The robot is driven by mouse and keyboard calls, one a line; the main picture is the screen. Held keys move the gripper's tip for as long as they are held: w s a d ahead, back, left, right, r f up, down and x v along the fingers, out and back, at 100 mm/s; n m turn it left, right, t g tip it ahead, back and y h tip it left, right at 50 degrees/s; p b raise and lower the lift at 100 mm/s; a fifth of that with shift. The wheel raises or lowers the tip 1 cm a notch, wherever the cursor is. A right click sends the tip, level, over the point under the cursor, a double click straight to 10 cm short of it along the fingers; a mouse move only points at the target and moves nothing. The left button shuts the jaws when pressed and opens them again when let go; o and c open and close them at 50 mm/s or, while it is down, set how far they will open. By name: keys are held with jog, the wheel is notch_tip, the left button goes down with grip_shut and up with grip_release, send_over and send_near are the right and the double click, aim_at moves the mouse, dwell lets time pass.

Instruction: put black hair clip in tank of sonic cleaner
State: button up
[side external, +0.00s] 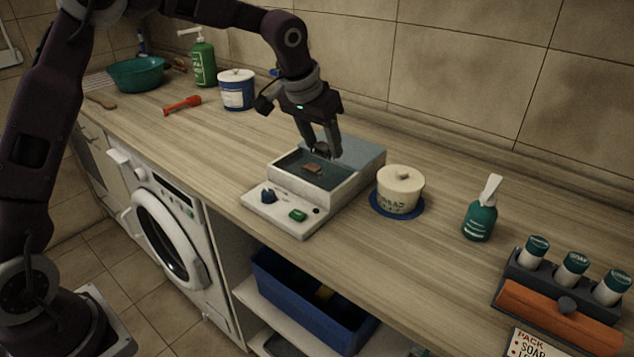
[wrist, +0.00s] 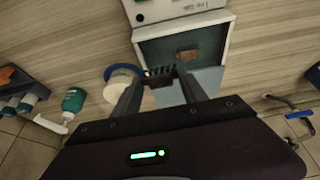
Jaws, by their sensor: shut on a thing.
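The sonic cleaner (side external: 285,220) is a white box on the counter with a dark tank (side external: 340,187) in its top, a blue knob and a green button. A small brown piece (side external: 313,168) lies in the tank; it also shows in the wrist view (wrist: 188,54). My gripper (side external: 327,155) is over the back part of the cleaner. In the wrist view my gripper (wrist: 160,76) is shut on the black hair clip (wrist: 161,71), a dark toothed piece between the fingertips. The clip is held at the tank's edge nearest the lid; its exact height is hard to tell.
A grey-blue lid (side external: 362,153) stands behind the tank. A blue-and-white canister (side external: 237,90) and a red tool (side external: 182,105) are further left. Counter between is clear.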

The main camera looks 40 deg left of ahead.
jog(key=f, duration=0.3)
jog(key=a+f, duration=0.1)
jog(key=f, duration=0.5)
jog(key=shift+w+a+f, duration=0.25)
jog(key=shift+w+f, duration=0.05)
jog(key=shift+f, duration=0.1)
jog(key=shift+f, duration=0.1)
jog(key=o, duration=1.2)
jog(key=shift+c, duration=0.2)
jog(key=v, duration=1.2)
jog(key=s+r, duration=0.2)
jog(key=s, duration=1.4)
jog(key=s+r+t, duration=0.1)
jog(key=s+r, duration=0.2)
jog(key=s, duration=1.4)
jog(key=shift+s+d+r, duration=0.15)
jog(key=shift+d+r, duration=0.15)
jog(key=shift+d, duration=0.1)
